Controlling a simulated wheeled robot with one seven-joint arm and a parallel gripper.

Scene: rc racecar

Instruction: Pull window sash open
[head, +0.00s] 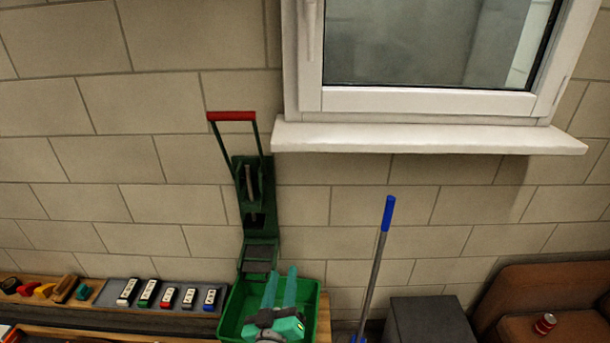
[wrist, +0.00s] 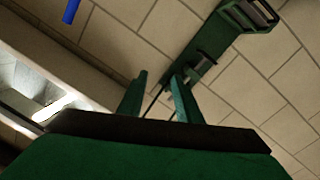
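The window sash (head: 430,100) has a white frame around dark glass, at the upper right of the head view. It looks closed in its outer frame. A white upright handle (head: 312,30) is on the left side of the frame, its top cut off by the picture edge. My gripper (head: 281,270) has teal fingers that point up, low in the head view, well below and left of the window. In the wrist view the two fingers (wrist: 158,78) stand apart with nothing between them. Part of the white window (wrist: 35,95) seems to show at the left there.
A white sill (head: 430,138) juts out below the window. A green press with a red handle (head: 232,116) stands against the wall above a green bin (head: 237,305). A blue-topped pole (head: 387,215), a dark box (head: 430,320) and a brown sofa (head: 550,295) are at right.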

